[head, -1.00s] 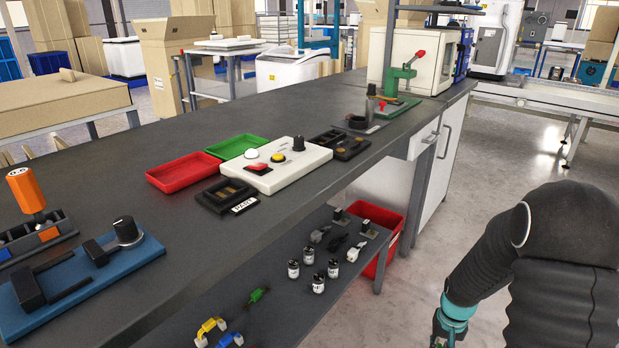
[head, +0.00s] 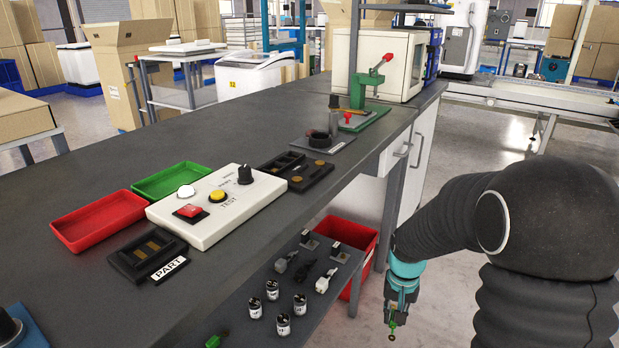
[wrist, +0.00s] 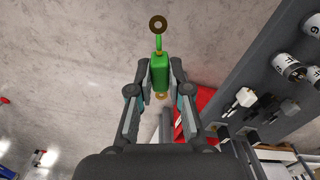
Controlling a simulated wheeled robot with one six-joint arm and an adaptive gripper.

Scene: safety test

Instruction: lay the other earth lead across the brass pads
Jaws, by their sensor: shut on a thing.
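My gripper (head: 402,305) hangs over the floor, right of the bench, shut on a green earth lead (wrist: 159,72). The lead has a green body and a brass ring lug at each end; its lower lug also shows in the head view (head: 392,335). The black holder labelled PART (head: 127,262) lies on the bench with rectangular brass pads (head: 155,244) in it. A second black holder (head: 318,178) with round brass pads (head: 320,163) sits beyond the white test box. A green piece (head: 213,341) lies on the lower shelf, cut by the frame's bottom edge.
The white test box (head: 225,225) has a red switch, yellow button and black knob. Red (head: 95,222) and green (head: 165,180) trays stand left of it. The lower shelf (head: 245,345) holds several cylinders and plugs. A red bin (head: 350,235) and a green press (head: 357,90) stand farther back.

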